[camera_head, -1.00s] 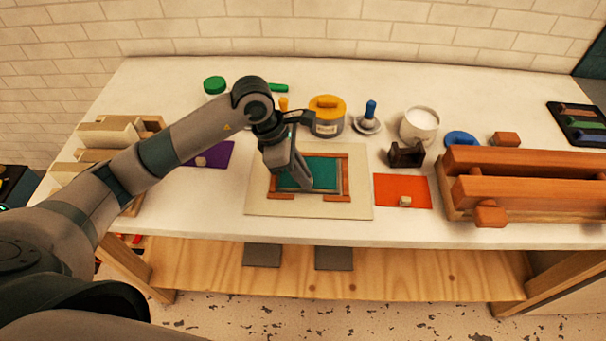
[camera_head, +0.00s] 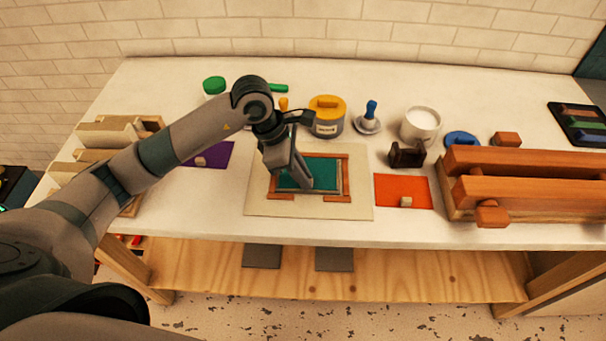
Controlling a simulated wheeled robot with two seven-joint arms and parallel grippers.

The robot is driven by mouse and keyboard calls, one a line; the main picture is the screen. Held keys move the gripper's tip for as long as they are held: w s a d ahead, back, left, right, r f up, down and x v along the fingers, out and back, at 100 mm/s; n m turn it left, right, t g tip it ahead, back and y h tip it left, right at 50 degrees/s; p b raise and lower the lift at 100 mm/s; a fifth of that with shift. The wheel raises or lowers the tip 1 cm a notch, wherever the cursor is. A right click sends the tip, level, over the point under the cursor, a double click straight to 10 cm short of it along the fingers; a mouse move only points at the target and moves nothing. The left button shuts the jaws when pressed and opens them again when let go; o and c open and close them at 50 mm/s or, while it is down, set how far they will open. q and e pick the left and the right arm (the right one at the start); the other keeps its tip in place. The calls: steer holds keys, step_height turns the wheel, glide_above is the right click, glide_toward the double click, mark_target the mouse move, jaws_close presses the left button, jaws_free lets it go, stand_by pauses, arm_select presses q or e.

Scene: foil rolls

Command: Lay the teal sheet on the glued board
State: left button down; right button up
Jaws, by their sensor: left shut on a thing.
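The teal sheet (camera_head: 321,169) is on or just over a board framed by reddish-brown wooden strips (camera_head: 346,172), on a cream mat at the middle of the bench. A grey edge shows around the sheet. I cannot tell whether the sheet touches the board, and any glue is hidden. My left gripper (camera_head: 302,183) reaches down from the upper left over the sheet and is shut on it. The exact grip spot is hidden by the fingers. My right gripper is not in view.
An orange sheet (camera_head: 401,190) with a small block lies right of the cream mat (camera_head: 262,207); a purple sheet (camera_head: 212,154) lies left. A yellow-lidded can (camera_head: 327,118), a white pot (camera_head: 420,124) and a wooden press (camera_head: 535,190) stand behind and right.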

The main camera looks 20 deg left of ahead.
arm_select(q)
steer(key=shift+f+b, duration=0.1)
steer(key=shift+b, duration=0.2)
stand_by(0.4)
steer(key=c, duration=1.4)
jaws_free()
steer(key=shift+r, duration=0.5)
steer(key=shift+r+p, duration=1.3)
steer(key=shift+r, duration=1.75)
